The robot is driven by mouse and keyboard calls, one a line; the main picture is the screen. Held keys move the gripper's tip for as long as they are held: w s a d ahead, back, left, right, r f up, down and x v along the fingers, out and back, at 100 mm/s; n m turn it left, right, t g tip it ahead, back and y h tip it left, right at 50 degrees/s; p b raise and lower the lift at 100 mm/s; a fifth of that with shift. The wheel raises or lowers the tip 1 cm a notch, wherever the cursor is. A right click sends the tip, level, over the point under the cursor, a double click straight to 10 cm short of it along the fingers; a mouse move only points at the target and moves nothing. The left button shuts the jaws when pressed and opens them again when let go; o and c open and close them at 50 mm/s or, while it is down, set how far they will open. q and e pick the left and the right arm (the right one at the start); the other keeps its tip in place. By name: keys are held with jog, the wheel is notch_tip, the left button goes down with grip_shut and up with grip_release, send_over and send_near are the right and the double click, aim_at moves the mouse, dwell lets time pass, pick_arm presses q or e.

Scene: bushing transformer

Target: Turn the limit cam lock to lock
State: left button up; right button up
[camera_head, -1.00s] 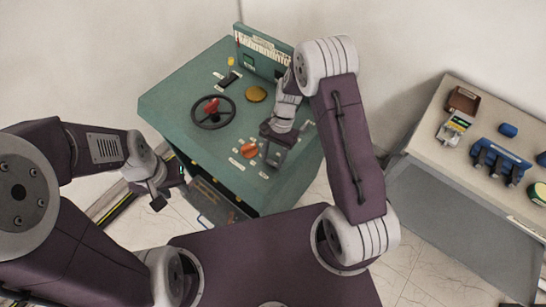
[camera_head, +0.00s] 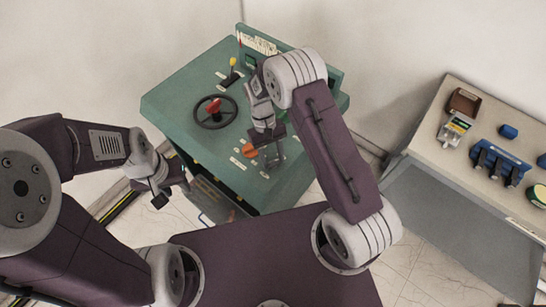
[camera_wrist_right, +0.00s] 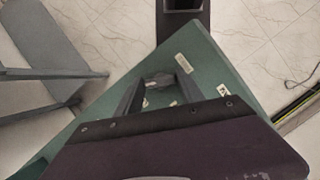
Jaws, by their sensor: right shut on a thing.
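The green console (camera_head: 185,80) stands ahead, with labels and controls on its top. My right gripper (camera_head: 274,155) is low over its front right part, beside an orange knob (camera_head: 249,151). In the right wrist view the fingers (camera_wrist_right: 158,92) stand apart on either side of a small grey piece (camera_wrist_right: 158,82), apparently the limit cam lock, and hold it. The lock's marking and exact angle are too small to tell. My left gripper (camera_head: 171,190) hangs off the console's left front side, holding nothing visible; its finger gap is unclear.
A black handwheel with a red centre (camera_head: 213,107) and a yellow-tipped lever (camera_head: 233,62) stand on the console left of my right arm. A side table (camera_head: 454,160) at the right bears a blue holder (camera_head: 499,160) and other items. The floor between is clear.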

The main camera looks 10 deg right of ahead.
jog(key=n, duration=0.2)
jog(key=n+h, duration=0.1)
jog(key=n, duration=0.2)
jog(key=shift+w+a+r+t+h, duration=0.1)
jog(key=shift+a+t+h, duration=0.05)
jog(key=shift+t+h, duration=0.2)
dwell(0.4)
jog(key=o, duration=1.4)
jog(key=shift+c, duration=0.2)
jog(key=b+v, duration=0.2)
jog(key=v, duration=0.7)
